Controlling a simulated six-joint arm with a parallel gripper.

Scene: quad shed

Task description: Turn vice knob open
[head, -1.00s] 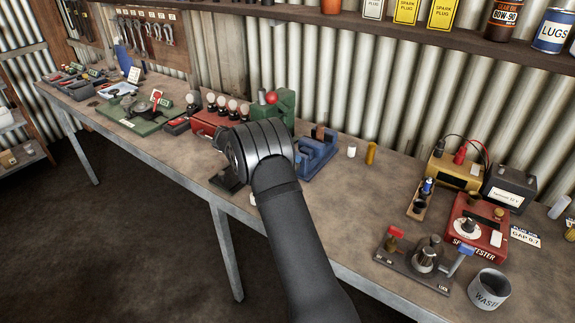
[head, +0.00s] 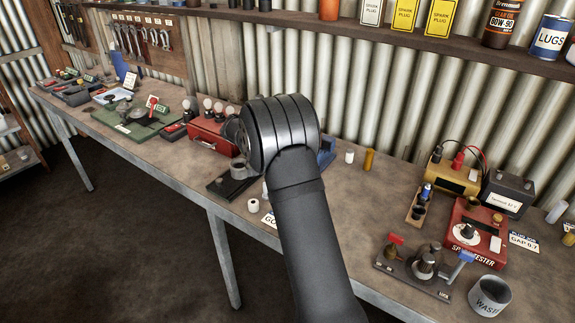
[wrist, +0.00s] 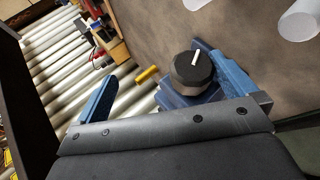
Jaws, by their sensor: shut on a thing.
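The blue vice (wrist: 182,97) stands on the bench in the wrist view, with a black faceted knob (wrist: 190,72) carrying a white line. My gripper (wrist: 180,85) is at the knob and shut on it. Its dark body covers the lower wrist view, and the exact contact is hidden. In the head view my wrist hides most of the vice (head: 326,153), leaving only a blue edge.
A brass cylinder (head: 369,160) and a white cylinder (head: 349,156) stand right of the vice. A dark plate with a grey cup (head: 239,170) and a white roll (head: 253,205) lie left. The red spark tester (head: 477,222) is farther right.

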